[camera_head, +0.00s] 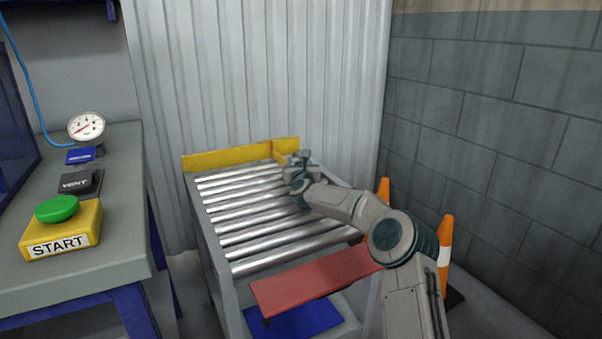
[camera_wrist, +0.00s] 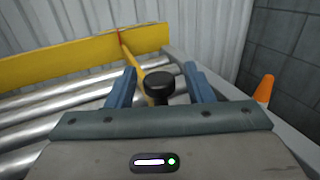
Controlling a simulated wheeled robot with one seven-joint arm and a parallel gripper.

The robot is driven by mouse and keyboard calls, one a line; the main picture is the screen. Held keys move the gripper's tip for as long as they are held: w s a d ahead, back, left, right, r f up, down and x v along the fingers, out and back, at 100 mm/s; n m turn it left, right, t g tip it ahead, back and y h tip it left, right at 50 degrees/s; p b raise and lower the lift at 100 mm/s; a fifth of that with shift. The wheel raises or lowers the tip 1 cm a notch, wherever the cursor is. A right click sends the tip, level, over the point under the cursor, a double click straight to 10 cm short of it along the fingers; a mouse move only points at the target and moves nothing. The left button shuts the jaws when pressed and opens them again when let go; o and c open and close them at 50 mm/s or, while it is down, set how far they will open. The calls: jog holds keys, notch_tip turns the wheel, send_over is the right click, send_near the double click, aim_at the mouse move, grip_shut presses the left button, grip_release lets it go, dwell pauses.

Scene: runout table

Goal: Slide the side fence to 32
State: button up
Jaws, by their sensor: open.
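The yellow side fence (camera_wrist: 131,54) runs along the right part of the roller table, close to the yellow end stop, and also shows in the head view (camera_head: 279,154). A black round knob (camera_wrist: 159,88) stands at the near end of the fence in the wrist view. My gripper (camera_wrist: 162,78) is open, with one blue finger on each side of the knob and visible gaps between. In the head view my gripper (camera_head: 301,160) is at the far right corner of the table. No scale or number is readable in either view.
The roller table (camera_head: 216,245) has bare metal rollers and a yellow end stop (camera_head: 215,160) at its far end. Orange cones (camera_head: 446,230) stand to the right. A bench with a green START button (camera_head: 57,208) is at left.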

jog(key=s+p, duration=0.1)
jog(key=s, duration=1.2)
jog(key=shift+s, duration=0.25)
jog(key=shift+r, duration=0.1)
jog(key=shift+s+a+r+n+p, duration=0.1)
jog(key=shift+a+r+n+p, duration=0.15)
jog(key=shift+p, duration=0.2)
jog(key=s+a+r+n+g+y+p, duration=0.5)
jog(key=s+r+n+p, duration=0.65)
jog(key=n, duration=0.75)
jog(key=s+d+r+n+g+h+p, duration=0.1)
jog(key=s+d+r+n+g+p, duration=0.2)
jog(key=s+p, duration=0.4)
jog(key=s+d+r+n+g+h+p, duration=0.2)
jog(key=s+d+r+n+p, duration=0.3)
jog(key=s, duration=1.2)
jog(key=s+d+r+n+g+h+p, duration=0.2)
jog(key=s+d+r+n+g+p, duration=0.2)
jog(key=s+r+n+p, duration=0.4)
jog(key=s+r+g+p, duration=0.1)
jog(key=s, duration=0.4)
jog(key=shift+d, duration=0.4)
